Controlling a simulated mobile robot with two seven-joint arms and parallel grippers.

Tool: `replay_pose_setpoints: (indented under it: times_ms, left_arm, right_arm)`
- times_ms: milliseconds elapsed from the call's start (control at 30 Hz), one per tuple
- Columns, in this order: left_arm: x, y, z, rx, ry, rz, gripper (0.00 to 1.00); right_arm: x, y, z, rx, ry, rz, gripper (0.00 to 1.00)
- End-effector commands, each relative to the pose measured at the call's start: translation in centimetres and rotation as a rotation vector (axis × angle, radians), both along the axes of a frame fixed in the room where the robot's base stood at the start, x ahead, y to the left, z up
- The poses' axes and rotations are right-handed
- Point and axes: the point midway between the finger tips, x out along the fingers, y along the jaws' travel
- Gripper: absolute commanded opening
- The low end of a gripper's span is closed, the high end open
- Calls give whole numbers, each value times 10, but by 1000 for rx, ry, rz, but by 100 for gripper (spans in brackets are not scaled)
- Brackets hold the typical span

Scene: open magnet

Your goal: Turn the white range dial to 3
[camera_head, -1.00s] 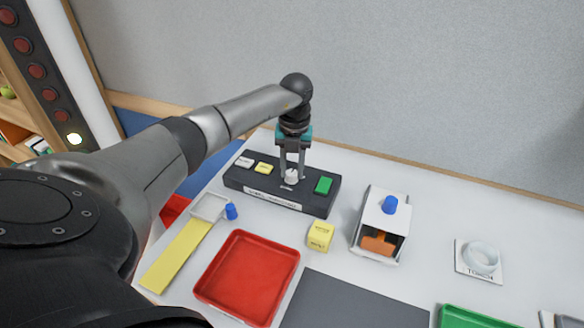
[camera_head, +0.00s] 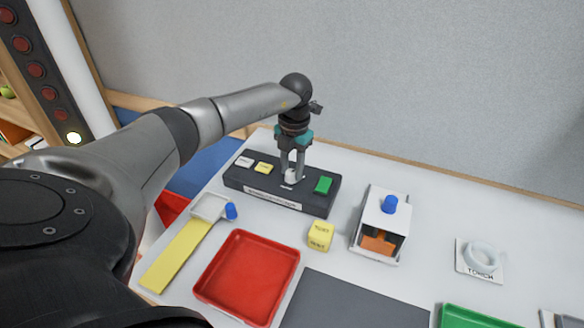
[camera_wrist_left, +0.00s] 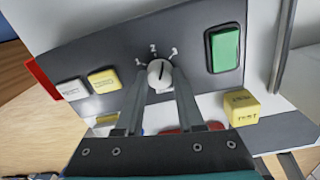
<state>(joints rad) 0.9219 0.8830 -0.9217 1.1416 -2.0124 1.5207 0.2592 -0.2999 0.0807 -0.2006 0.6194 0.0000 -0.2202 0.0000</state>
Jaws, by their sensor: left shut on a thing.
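The white range dial (camera_head: 290,174) sits on the dark control panel (camera_head: 262,189) at the back of the table. In the left wrist view the dial (camera_wrist_left: 159,75) has the numerals 1, 2 and 3 around its far side. A thin dark mark shows on its top, but I cannot tell surely which numeral it points to. My left gripper (camera_head: 292,177) comes down from above and is shut on the dial, its fingers (camera_wrist_left: 160,82) on either side of it. My right gripper is not in view.
The panel also carries a green button (camera_head: 323,185), a yellow button (camera_head: 264,167) and a white one (camera_head: 244,162). In front are a red tray (camera_head: 247,277), a yellow cube (camera_head: 320,236) and a white box with a blue knob (camera_head: 389,204).

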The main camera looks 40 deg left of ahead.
Motion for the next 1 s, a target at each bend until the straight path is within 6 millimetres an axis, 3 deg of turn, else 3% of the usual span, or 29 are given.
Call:
replay_pose_setpoints:
  times_ms: [500, 1000]
  left_arm:
    - [0, 1, 1, 2, -1, -329, 0]
    - [0, 0, 1, 2, -2, -387, 0]
  right_arm:
    - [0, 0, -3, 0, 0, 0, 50]
    - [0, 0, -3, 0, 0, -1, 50]
